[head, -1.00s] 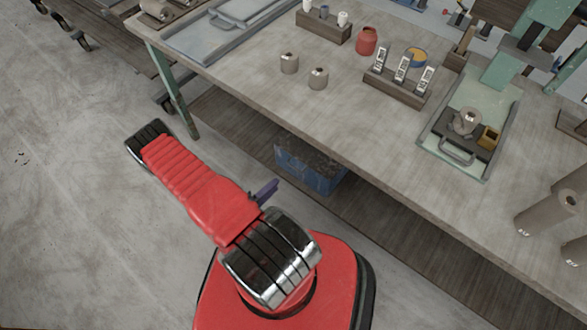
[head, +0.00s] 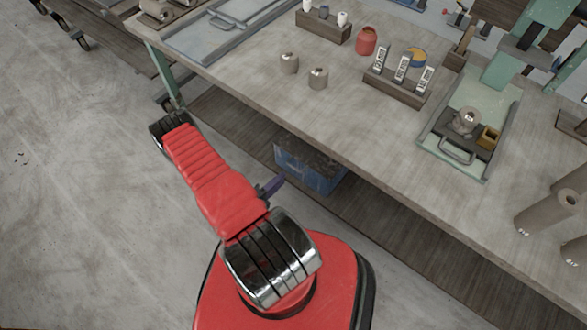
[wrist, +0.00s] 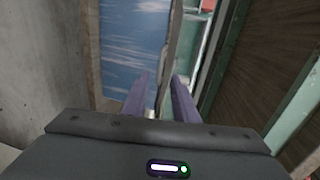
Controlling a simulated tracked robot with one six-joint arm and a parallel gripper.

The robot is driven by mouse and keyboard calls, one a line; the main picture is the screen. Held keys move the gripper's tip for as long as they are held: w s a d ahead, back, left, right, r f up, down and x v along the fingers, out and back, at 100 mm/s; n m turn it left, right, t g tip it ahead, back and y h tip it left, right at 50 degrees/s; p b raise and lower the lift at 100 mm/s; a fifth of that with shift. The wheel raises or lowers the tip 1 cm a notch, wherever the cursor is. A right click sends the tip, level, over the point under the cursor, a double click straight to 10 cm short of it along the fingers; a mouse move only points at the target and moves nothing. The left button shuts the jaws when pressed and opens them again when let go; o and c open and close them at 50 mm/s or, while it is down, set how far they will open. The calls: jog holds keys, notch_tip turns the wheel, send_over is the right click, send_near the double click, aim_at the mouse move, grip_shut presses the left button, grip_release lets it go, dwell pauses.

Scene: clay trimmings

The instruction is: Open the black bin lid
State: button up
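A blue bin (head: 318,177) with a dark, black-looking lid (head: 312,155) stands on the low shelf under the workbench. The lid lies flat on top and looks closed. My gripper's purple fingers (head: 271,187) show beside my red arm, just left of the bin in the picture and partly hidden by the arm. A mottled blue panel (wrist: 135,45) beyond the fingertips looks like the bin's side. I cannot tell whether the fingers touch anything.
The workbench top (head: 240,95) overhangs the shelf (head: 375,215) and the bin. A green table leg (head: 165,82) stands near my elbow. A red jar (head: 366,41) and small clay pots stand on the bench.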

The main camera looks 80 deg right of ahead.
aim_at(294, 168)
jog(key=shift+x, duration=4.8)
jog(key=shift+s, duration=0.1)
jog(key=shift+c, duration=0.4)
grip_shut()
jog(key=shift+a+f, duration=0.1)
jog(key=shift+a, duration=0.2)
jog(key=shift+d, duration=0.15)
